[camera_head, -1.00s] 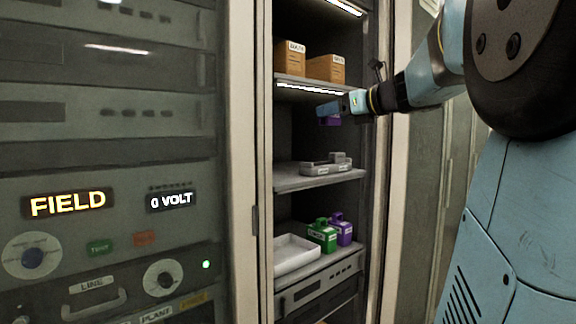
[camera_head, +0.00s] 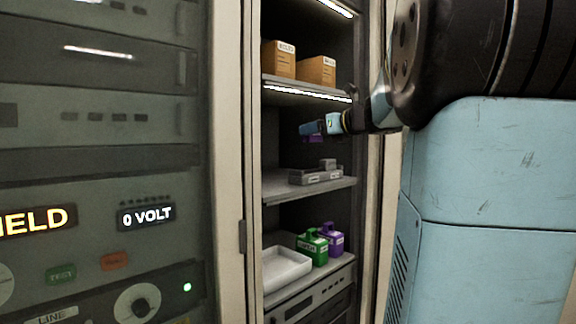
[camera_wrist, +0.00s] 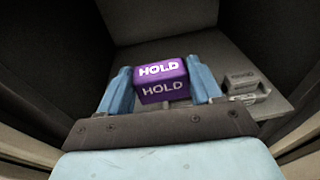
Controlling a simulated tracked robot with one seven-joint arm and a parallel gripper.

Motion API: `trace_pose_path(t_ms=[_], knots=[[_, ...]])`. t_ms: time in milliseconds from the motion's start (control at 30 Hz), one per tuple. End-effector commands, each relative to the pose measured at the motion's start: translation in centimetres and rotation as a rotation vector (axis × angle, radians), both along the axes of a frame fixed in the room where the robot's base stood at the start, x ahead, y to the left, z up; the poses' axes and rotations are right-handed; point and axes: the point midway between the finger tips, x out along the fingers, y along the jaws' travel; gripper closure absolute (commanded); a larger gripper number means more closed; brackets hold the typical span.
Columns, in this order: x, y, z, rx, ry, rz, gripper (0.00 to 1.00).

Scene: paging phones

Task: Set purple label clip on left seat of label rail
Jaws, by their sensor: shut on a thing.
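A purple label clip (camera_wrist: 162,82) marked HOLD is between the two blue fingers of my gripper (camera_wrist: 161,88) in the wrist view. My gripper is shut on it. In the head view my gripper (camera_head: 312,129) is inside the open cabinet, above the middle shelf, and the purple clip (camera_head: 312,139) shows just below the fingers. The grey label rail (camera_head: 316,176) sits on the middle shelf, below and apart from the clip. In the wrist view the rail (camera_wrist: 246,98) is at the right, with a raised grey block on it. The left seat is hard to make out.
Two brown boxes (camera_head: 317,70) stand on the shelf above. The lower shelf holds a white tray (camera_head: 286,264), a green clip-like block (camera_head: 313,246) and a purple one (camera_head: 332,239). Cabinet posts flank the opening. The middle shelf (camera_head: 280,187) is bare left of the rail.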

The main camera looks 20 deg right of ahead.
Motion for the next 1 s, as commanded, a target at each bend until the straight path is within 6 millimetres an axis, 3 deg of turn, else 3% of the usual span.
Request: trace_pose_path(t_ms=[100,400,700,833,1000], knots=[[2.4,-0.7,-1.3,0.002,0.004,0.001,0.74],[5.6,-1.6,-5.3,0.002,0.001,0.0,0.74],[7.1,-2.1,-7.4,0.002,0.003,0.0,0.74],[6.9,-2.1,-9.2,0.002,0.003,-0.001,0.74],[6.9,-2.0,-10.0,0.0,-0.001,0.0,0.74]])
